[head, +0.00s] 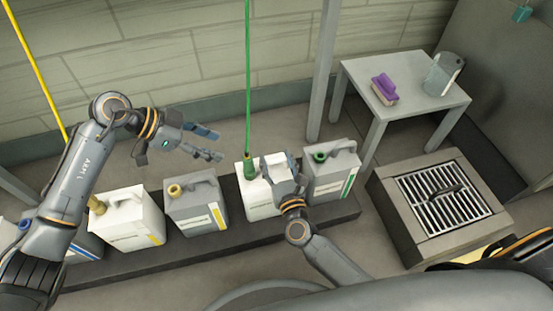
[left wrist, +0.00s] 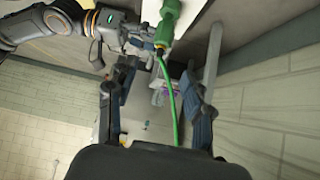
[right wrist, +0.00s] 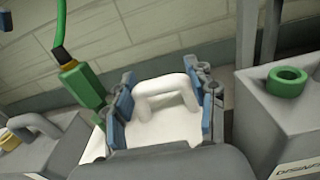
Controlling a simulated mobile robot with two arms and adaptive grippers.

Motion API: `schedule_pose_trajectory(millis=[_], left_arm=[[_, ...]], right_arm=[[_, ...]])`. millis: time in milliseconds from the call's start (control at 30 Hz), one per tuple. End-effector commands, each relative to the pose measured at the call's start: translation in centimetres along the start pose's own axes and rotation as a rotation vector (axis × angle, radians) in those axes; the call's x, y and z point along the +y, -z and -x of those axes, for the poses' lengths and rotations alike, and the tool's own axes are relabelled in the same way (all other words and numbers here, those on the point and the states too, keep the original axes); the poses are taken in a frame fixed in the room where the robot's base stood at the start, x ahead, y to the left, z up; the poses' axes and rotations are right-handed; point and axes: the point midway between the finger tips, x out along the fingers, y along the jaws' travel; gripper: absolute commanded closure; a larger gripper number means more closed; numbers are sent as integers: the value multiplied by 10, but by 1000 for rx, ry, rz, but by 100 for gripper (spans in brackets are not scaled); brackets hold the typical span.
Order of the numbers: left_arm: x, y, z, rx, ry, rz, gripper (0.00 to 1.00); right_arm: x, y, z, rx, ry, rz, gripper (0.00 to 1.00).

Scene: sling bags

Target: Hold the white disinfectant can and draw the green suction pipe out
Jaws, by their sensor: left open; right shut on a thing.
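The white disinfectant can (head: 258,203) stands on the dark ledge, with a green suction pipe (head: 248,80) rising from its top. The pipe ends in a green fitting (head: 249,168) at the can's opening; the fitting also shows in the right wrist view (right wrist: 82,85) and the left wrist view (left wrist: 168,22). My right gripper (head: 280,172) is shut on the can's handle, which shows between its fingers in the right wrist view (right wrist: 165,90). My left gripper (head: 212,143) is open and empty, left of the pipe and apart from it.
Grey cans (head: 197,207) (head: 331,172) stand on either side. Another white can (head: 126,220) stands further left, below a yellow pipe (head: 40,70). A grey table (head: 415,100) with a purple brush (head: 384,88) and a clear jug (head: 442,74) stands at the right, behind a floor grate (head: 440,195).

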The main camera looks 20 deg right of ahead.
Motion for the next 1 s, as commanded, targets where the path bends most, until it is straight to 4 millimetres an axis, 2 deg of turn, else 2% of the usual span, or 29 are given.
schedule_pose_trajectory(millis=[100,300,467,800,1000], left_arm=[[0,4,-17,-96,-3,-6,49],[-1,3,-32,-199,7,2,49],[-1,-1,-45,-208,7,4,49],[-2,-10,-92,-207,7,2,49],[-2,-14,-111,-207,8,3,49]], right_arm=[[0,0,0,0,0,1,87],[0,0,0,0,0,1,87],[0,0,0,0,0,1,87],[0,0,0,0,0,1,87],[0,0,0,0,0,1,87]])
